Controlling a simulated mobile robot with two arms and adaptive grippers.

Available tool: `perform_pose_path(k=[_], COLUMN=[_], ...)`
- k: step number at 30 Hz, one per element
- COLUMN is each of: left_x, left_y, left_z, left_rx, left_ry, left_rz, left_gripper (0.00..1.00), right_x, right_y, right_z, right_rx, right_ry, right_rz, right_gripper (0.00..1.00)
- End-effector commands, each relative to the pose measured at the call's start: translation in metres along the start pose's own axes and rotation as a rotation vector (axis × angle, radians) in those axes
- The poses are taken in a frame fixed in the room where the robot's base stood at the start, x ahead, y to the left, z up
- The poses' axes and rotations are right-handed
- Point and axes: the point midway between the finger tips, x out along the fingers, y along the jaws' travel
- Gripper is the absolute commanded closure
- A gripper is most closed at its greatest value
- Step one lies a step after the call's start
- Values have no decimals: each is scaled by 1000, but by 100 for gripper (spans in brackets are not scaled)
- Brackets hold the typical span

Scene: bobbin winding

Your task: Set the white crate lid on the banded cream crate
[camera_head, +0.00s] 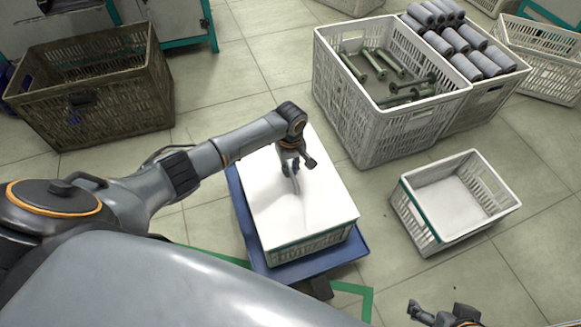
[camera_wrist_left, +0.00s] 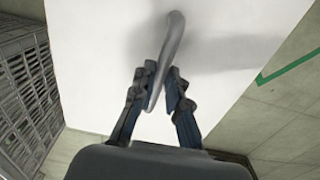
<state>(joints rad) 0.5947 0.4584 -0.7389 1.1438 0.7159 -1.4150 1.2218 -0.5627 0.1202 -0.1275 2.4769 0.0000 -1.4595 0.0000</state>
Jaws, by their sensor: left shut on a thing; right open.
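The white crate lid (camera_head: 290,205) is a flat white panel with a raised handle (camera_wrist_left: 173,50). It lies level over a banded cream crate (camera_head: 308,248), whose slatted front side and green band show under the lid's near edge. Their edges line up closely; I cannot tell whether a thin gap remains. My left gripper (camera_head: 292,170) is shut on the lid's handle; in the left wrist view its fingers (camera_wrist_left: 158,92) close around it. My right gripper (camera_head: 440,314) is open and empty at the bottom right, over the floor.
The crate stands on a blue platform (camera_head: 357,250). A small open white crate (camera_head: 480,222) with a green band stands to the right. Behind are a crate of green bobbins (camera_head: 395,140) and a crate of grey rolls (camera_head: 492,103). A brown crate (camera_head: 115,125) stands at left.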

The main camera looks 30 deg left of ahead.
Motion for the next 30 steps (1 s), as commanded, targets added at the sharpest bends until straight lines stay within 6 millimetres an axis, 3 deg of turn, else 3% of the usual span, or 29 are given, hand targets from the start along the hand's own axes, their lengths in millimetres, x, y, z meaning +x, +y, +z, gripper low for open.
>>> perform_pose_path(k=[9, 10, 13, 23, 30], left_x=[-1, -1, -1, -2, -36], left_y=[0, 0, 0, 0, 1], left_z=[0, 0, 0, 0, -1], left_rx=[0, 0, 0, 0, 1], left_ry=[0, 0, 0, 0, 2], left_rz=[1, 1, 1, -1, 4], left_gripper=[100, 80, 60, 59, 59], right_x=[0, 0, 0, 1, 0], right_y=[0, 0, -1, -3, -2], right_z=[1, 1, 2, 7, 5], right_rx=[0, 0, 0, 3, 2], right_ry=[-4, -5, -8, -20, -16], right_rz=[-1, -1, -1, -7, -4], right_gripper=[14, 14, 14, 14, 14])
